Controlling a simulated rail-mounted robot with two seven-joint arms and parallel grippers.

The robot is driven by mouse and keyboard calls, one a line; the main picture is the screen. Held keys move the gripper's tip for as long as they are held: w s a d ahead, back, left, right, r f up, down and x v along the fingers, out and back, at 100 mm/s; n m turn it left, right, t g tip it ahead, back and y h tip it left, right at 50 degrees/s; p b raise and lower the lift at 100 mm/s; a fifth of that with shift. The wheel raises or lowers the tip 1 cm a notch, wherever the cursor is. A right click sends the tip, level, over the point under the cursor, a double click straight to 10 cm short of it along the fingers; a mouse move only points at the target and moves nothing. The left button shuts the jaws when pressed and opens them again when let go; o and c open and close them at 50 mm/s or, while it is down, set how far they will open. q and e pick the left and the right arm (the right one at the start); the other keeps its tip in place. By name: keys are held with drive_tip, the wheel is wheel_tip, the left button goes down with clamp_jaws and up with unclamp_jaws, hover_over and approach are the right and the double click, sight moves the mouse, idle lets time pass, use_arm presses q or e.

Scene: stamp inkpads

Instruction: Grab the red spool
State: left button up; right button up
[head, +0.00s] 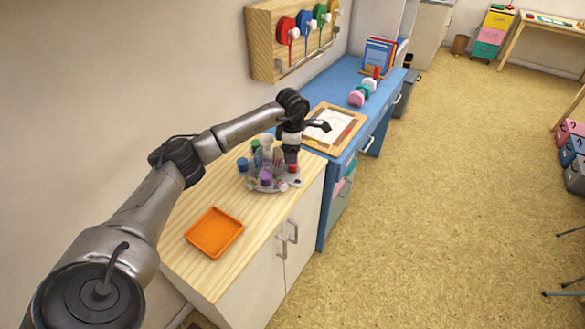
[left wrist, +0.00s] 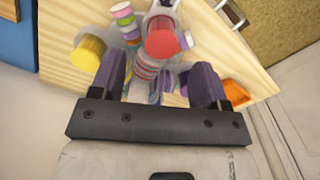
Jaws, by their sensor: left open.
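A red cylinder with a round top (head: 293,168), which looks like the red spool, stands on the right side of a clear round stand (head: 266,186) on the wooden cabinet. In the left wrist view the red cylinder (left wrist: 162,38) is just beyond my fingertips, near the middle. My left gripper (head: 291,156) points down close above it, with nothing held. In the left wrist view its two dark purple fingers (left wrist: 158,76) are apart, with a stack of pinkish discs (left wrist: 146,68) seen between them. My right gripper is out of view.
A blue cylinder (head: 243,165) and a purple one (head: 265,178) share the stand. An orange tray (head: 214,232) lies nearer on the cabinet top. A wall rack holds another red spool (head: 286,29) beside blue, green and yellow ones. A blue desk (head: 343,88) adjoins the cabinet.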

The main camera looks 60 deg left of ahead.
sight(293, 167)
use_arm(q)
wheel_tip(293, 167, down, 5)
drive_tip(key=shift+s+r+b, duration=0.1)
drive_tip(key=shift+b, duration=0.5)
drive_tip(key=shift+c, duration=0.5)
drive_tip(key=c, duration=0.9)
